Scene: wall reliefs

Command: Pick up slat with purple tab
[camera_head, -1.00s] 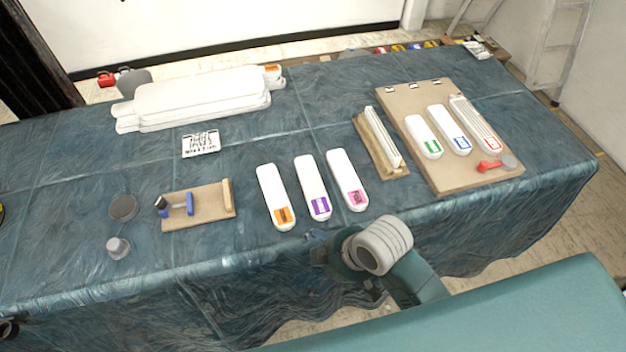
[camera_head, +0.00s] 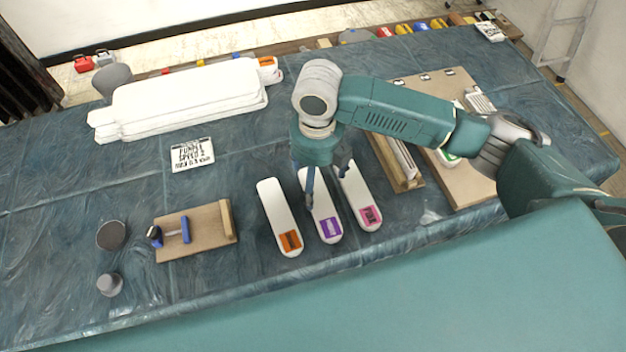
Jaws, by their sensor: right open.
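The white slat with the purple tab (camera_head: 325,217) lies flat on the cloth-covered table, in the middle of a row of three. The slat with the orange tab (camera_head: 279,217) lies to its left and the slat with the pink tab (camera_head: 361,200) to its right. My right gripper (camera_head: 326,190) points down over the upper part of the purple-tab slat. Its fingers are open, one towards each long side of the slat. The gripper hides the slat's far end. I cannot tell whether the fingers touch it. My left gripper is not in view.
A stack of white boards (camera_head: 180,100) lies at the back left, with a lettered card (camera_head: 192,154) in front. A wooden board with a blue-handled tool (camera_head: 193,233) is at the left. My right arm partly covers the large board (camera_head: 470,185) at the right.

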